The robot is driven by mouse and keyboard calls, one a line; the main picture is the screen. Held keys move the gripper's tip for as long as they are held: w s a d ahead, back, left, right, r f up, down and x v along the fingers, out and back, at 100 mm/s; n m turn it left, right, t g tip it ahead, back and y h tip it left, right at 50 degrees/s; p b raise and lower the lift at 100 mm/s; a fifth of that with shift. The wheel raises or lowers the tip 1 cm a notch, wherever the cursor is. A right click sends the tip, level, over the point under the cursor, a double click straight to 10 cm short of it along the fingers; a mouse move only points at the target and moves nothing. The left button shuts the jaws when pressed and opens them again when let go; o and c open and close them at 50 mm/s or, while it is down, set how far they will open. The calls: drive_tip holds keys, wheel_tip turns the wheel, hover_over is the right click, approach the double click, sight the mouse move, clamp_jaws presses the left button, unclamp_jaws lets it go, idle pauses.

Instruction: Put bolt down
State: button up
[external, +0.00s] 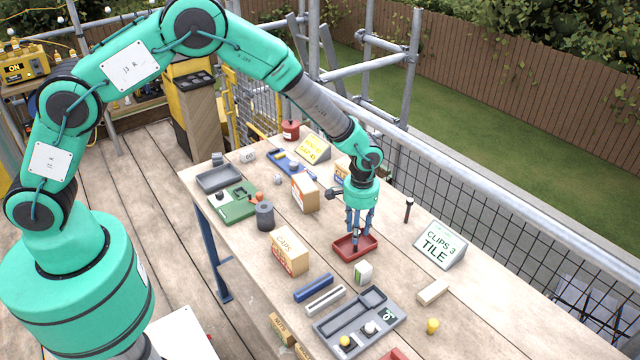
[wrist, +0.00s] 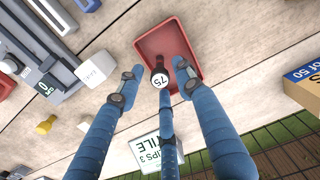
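A dark bolt (wrist: 157,67) with a white end marked 75 is at the red tray (wrist: 183,34) in the wrist view. In the external view the bolt (external: 357,239) shows small and dark over the red tray (external: 372,250), partly hidden by fingers. It looks roughly upright; whether its lower end touches the tray floor is hard to tell. My gripper (wrist: 158,75) has blue fingers spread around the bolt, with gaps visible to its left and right. The third finger overlaps the bolt's near side. In the external view my gripper (external: 360,232) points down at the tray.
A white block (external: 364,273) stands close to the tray's front. A "CLIPS 3 TILE" sign (external: 440,246) and a dark upright piece (external: 408,209) are to the right. A clips box (external: 289,252) and grey organizer (external: 330,325) lie nearer. The railing (external: 500,215) borders the table.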

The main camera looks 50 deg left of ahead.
wheel_tip(320, 180, up, 8)
drive_tip(key=shift+r, duration=0.15)
idle(0.4)
drive_tip(key=shift+r, duration=0.1)
idle(0.3)
drive_tip(key=s+a+r+t, duration=0.1)
drive_tip(key=s+a+r, duration=0.4)
drive_tip(key=r, duration=0.5)
drive_tip(key=s+a+r+t, duration=0.1)
drive_tip(key=s+a+r, duration=0.4)
drive_tip(key=r, duration=0.4)
drive_tip(key=s+a+r+t, duration=0.1)
drive_tip(key=s+a+r, duration=0.4)
drive_tip(key=r, duration=0.5)
drive_tip(key=s+a+r+t, duration=0.1)
drive_tip(key=s+a, duration=0.3)
drive_tip(key=s, duration=0.5)
drive_tip(key=s+a+r+m, duration=0.1)
drive_tip(key=s+a+r, duration=0.3)
drive_tip(key=s, duration=0.5)
drive_tip(key=s+a+r+t, duration=0.1)
drive_tip(key=s+a, duration=0.3)
drive_tip(key=s, duration=0.6)
drive_tip(key=shift+a+r+m+t, duration=0.3)
drive_tip(key=shift+r+m, duration=0.1)
drive_tip(key=shift+r, duration=0.35)
